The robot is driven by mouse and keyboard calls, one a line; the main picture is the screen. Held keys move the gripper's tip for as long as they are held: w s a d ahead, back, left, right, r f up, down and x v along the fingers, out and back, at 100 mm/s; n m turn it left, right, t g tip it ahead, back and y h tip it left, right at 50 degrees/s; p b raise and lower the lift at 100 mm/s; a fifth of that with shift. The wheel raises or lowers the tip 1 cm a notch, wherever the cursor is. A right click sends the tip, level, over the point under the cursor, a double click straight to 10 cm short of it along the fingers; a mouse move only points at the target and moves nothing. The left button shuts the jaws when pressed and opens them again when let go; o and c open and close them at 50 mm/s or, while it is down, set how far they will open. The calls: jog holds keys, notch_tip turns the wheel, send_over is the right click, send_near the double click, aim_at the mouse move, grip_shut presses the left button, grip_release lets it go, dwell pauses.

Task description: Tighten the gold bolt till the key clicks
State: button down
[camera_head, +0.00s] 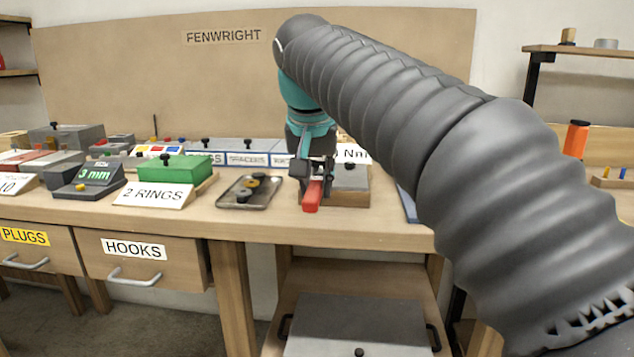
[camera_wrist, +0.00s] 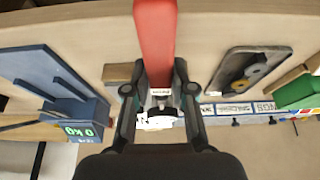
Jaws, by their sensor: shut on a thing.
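My gripper (camera_head: 313,170) is shut on the red-handled key (camera_head: 312,197) at the front edge of the workbench. In the wrist view the red handle (camera_wrist: 155,42) runs up the picture from between the fingers (camera_wrist: 158,85). Beside the key in the head view is a wooden block with a grey top (camera_head: 350,180) and a black knob. I cannot make out the gold bolt; the gripper and key may hide it. I cannot tell whether the key is seated on anything. A sign ending in "Nm" (camera_head: 352,154), partly covered, stands behind.
A dark tray (camera_head: 234,200) with black and gold-coloured parts lies to the left. Further left are a green box (camera_head: 175,168), a "2 RINGS" sign (camera_head: 152,194) and a "3 mm" display (camera_head: 97,175). The wrist view shows a blue device with a green readout (camera_wrist: 82,131).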

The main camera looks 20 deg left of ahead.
jog(key=shift+s+a+m+h, duration=0.1)
jog(key=shift+a+m+h, duration=0.3)
jog(key=shift+a+m, duration=0.6)
dwell(1.8)
jog(key=shift+d+n+y, duration=0.3)
jog(key=shift+d+n, duration=0.5)
jog(key=shift+d, duration=0.05)
jog(key=shift+r, duration=2.5)
